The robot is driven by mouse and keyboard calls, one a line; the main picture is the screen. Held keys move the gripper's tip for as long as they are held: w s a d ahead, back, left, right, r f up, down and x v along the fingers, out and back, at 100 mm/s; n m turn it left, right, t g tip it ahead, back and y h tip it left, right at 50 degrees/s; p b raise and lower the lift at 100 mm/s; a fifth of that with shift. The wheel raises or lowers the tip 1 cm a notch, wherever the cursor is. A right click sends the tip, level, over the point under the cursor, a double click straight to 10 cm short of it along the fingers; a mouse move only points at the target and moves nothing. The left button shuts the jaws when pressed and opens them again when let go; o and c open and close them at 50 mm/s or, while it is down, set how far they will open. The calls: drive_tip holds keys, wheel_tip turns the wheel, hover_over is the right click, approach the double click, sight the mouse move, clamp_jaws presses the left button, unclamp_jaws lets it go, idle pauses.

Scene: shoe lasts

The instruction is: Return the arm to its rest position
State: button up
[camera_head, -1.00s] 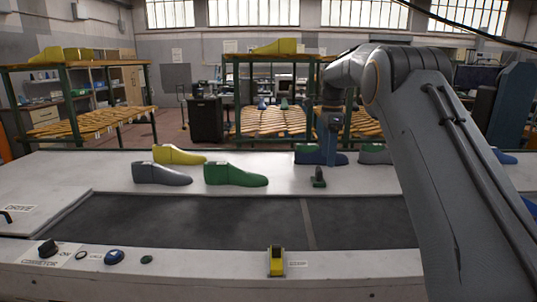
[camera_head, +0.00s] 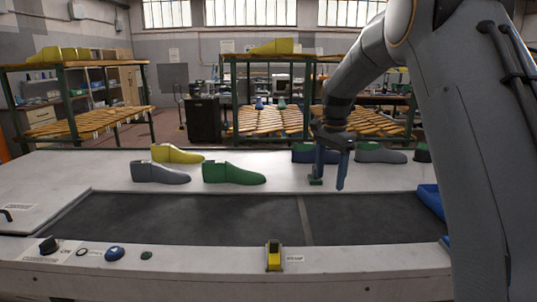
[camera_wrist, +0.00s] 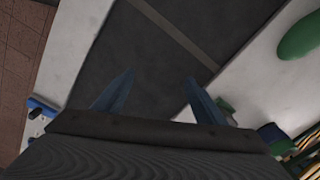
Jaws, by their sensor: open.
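My gripper (camera_head: 331,172) hangs over the far edge of the conveyor belt, fingers pointing down. Its two blue fingers are apart with nothing between them. In the wrist view the gripper (camera_wrist: 158,92) shows open above the dark belt. My arm reaches in from the right side of the head view. A blue shoe last (camera_head: 301,154) is partly hidden behind the gripper. A small green piece (camera_head: 316,181) stands just behind the fingers.
Yellow (camera_head: 177,154), grey (camera_head: 160,173) and green (camera_head: 234,174) lasts stand on the white surface left of the gripper. Another grey last (camera_head: 381,154) is to its right. A blue tray (camera_head: 431,200) sits at the belt's right. The dark belt (camera_head: 180,219) is clear.

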drive_tip(key=s+f+n, duration=0.3)
drive_tip(key=s+n, duration=0.1)
drive_tip(key=s, duration=0.7)
drive_tip(key=s+f+n, duration=0.4)
drive_tip(key=s, duration=0.8)
drive_tip(key=s+f+n, duration=0.4)
drive_tip(key=s, duration=0.8)
drive_tip(key=shift+d+f, duration=0.15)
